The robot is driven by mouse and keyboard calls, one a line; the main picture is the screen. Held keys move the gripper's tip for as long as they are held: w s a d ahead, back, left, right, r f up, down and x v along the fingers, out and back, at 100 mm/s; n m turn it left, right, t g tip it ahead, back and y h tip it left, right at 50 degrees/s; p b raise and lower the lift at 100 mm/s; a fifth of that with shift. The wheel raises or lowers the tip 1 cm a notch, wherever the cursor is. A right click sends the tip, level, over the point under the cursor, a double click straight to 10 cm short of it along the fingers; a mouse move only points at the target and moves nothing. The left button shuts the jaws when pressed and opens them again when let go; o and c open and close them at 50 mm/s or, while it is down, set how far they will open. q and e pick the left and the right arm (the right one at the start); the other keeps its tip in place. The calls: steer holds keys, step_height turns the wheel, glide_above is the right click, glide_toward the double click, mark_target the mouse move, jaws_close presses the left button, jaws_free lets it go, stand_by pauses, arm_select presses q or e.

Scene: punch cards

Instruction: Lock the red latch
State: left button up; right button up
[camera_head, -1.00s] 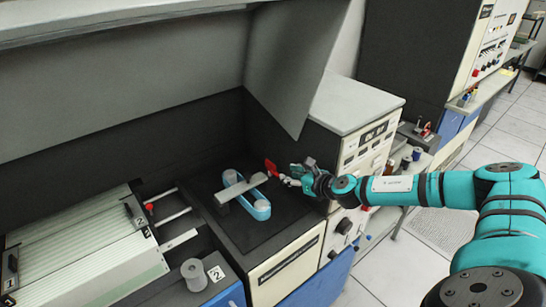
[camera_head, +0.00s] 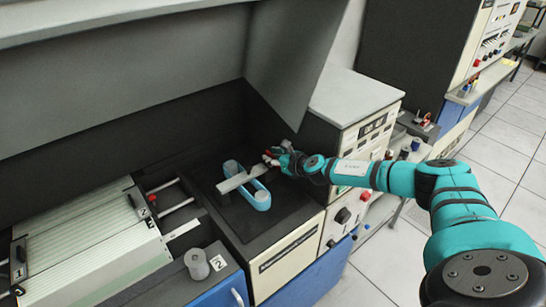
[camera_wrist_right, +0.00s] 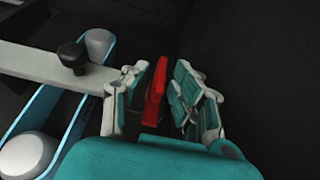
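The red latch (camera_wrist_right: 155,91) stands between the two fingers of my right gripper (camera_wrist_right: 160,95) in the right wrist view. The fingers are open around it, with a gap visible on its right side; the left finger pad is very close to it, and I cannot tell if they touch. In the head view my right gripper (camera_head: 275,157) is at the right end of a grey bar (camera_head: 243,179), and only a little red of the latch shows there. The bar lies across a blue belt loop (camera_head: 260,200) with grey rollers. My left gripper is out of view.
A black knob (camera_wrist_right: 72,56) stands on the bar. A dark recessed surface (camera_head: 238,228) surrounds the belt loop. A light cabinet (camera_head: 352,97) rises to the right, and a grey sloping panel (camera_head: 297,75) hangs above. A card tray (camera_head: 95,245) and a grey spool (camera_head: 197,264) are at left.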

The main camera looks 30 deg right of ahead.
jaws_close()
